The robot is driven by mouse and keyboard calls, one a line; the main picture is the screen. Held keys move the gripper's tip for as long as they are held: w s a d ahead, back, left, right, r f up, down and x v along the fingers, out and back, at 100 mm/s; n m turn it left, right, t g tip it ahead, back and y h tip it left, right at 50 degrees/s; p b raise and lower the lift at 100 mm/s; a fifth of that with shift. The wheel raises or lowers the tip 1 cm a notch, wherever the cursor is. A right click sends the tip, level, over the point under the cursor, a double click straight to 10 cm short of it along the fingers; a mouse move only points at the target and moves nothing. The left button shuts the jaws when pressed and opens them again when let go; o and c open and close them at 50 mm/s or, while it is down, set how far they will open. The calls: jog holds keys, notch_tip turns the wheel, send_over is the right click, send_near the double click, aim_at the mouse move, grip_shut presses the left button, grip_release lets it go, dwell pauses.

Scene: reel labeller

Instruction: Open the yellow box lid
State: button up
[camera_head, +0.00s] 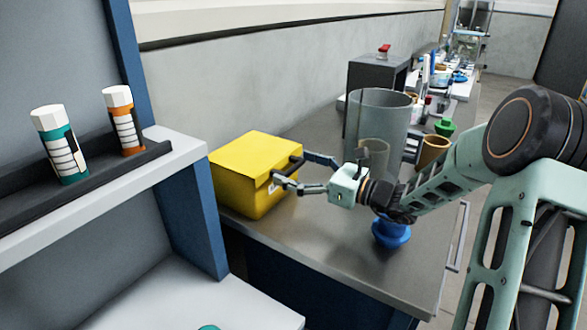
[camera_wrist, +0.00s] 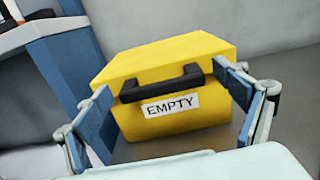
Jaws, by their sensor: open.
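The yellow box (camera_head: 240,187) stands on the grey counter against the wall, its lid (camera_head: 258,153) shut. In the wrist view the yellow box (camera_wrist: 180,120) faces me, with a black handle (camera_wrist: 160,82) on its front near the lid edge and a white label reading "EMPTY" (camera_wrist: 171,105) below it. My gripper (camera_head: 293,172) is open at the box's right side in the head view. In the wrist view my gripper (camera_wrist: 170,110) has one finger either side of the handle, apart from it. Whether a finger touches the box cannot be told.
A clear grey cylinder (camera_head: 376,115) stands right behind my gripper, with an orange cup (camera_head: 433,152) and a blue object (camera_head: 391,232) nearby. A blue post (camera_head: 188,210) and white shelf (camera_head: 110,200) stand left of the box. The counter's front is mostly clear.

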jog(key=shift+w+a, duration=0.1)
jog(key=shift+a, duration=0.15)
